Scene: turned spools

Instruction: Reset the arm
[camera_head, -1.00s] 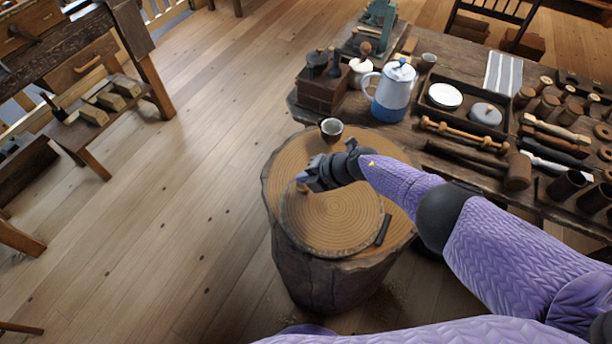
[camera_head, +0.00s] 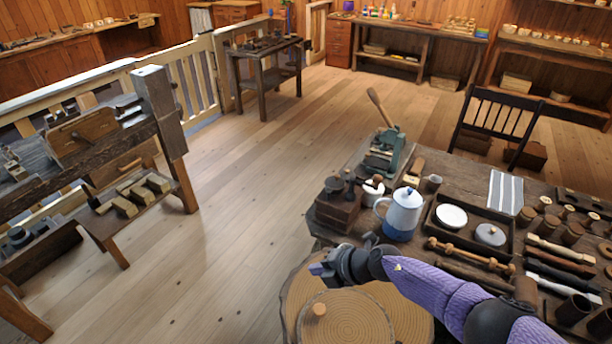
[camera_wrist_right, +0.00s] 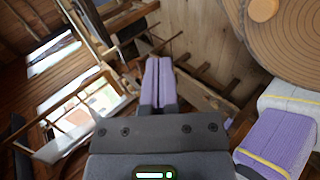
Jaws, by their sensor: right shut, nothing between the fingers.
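My right gripper (camera_head: 318,269) is above the back-left part of a tree-stump table in the head view, with my purple arm reaching in from the lower right. In the right wrist view its two purple fingers (camera_wrist_right: 158,82) lie together, shut and empty. The stump (camera_head: 300,290) carries a round wooden disc (camera_head: 350,325) with growth rings. A small wooden peg or spool (camera_head: 319,309) stands on the disc, apart from the gripper; it also shows in the right wrist view (camera_wrist_right: 262,10). My left gripper is not in view.
A workbench at the right holds a blue-and-white pot (camera_head: 402,215), a dark tray (camera_head: 467,251) with lids, a wooden spindle (camera_head: 470,254) and several tools. A green press (camera_head: 384,155) stands behind. A left bench (camera_head: 90,150) stands apart. Open floor (camera_head: 240,210) lies between.

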